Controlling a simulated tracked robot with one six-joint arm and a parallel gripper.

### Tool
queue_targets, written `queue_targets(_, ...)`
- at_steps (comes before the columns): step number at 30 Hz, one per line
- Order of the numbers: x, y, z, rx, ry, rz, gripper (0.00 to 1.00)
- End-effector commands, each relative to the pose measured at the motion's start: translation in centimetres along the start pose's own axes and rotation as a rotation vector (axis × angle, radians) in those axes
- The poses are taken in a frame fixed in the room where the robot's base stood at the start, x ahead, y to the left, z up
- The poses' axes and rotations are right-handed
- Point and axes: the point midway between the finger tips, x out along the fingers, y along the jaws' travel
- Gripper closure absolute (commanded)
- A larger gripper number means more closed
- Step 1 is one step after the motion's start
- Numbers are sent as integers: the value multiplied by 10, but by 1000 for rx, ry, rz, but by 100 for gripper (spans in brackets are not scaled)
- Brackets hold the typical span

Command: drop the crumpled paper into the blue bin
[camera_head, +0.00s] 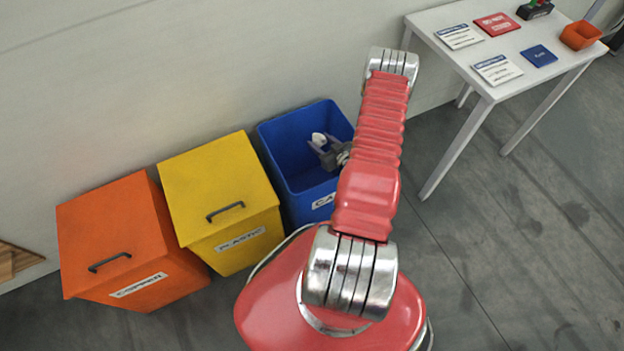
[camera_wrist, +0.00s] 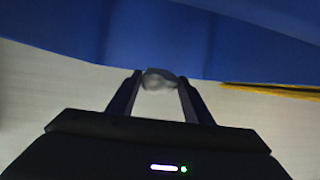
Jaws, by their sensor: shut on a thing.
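The crumpled paper (camera_head: 318,139) is a small whitish lump. My gripper (camera_head: 325,149) is shut on it, and in the wrist view the paper (camera_wrist: 158,78) sits between the two dark fingertips (camera_wrist: 160,82). The blue bin (camera_head: 283,163) has an open top and stands against the wall, with a partly hidden label on its front. In the head view the gripper and paper appear within the bin's opening; how high they are is hard to tell. The bin's blue surface (camera_wrist: 150,35) fills the top of the wrist view. My arm covers the bin's right part.
A lidded yellow bin (camera_head: 222,185) marked plastic stands just left of the blue bin. A lidded orange bin (camera_head: 115,235) is farther left. The floor (camera_head: 500,230) at right is clear.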

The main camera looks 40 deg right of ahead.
Motion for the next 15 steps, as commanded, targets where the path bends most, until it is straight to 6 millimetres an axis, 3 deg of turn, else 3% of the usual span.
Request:
queue_targets(6, 4, 0, 11, 0, 1, 1, 75)
queue_targets(15, 5, 0, 12, 0, 1, 1, 75)
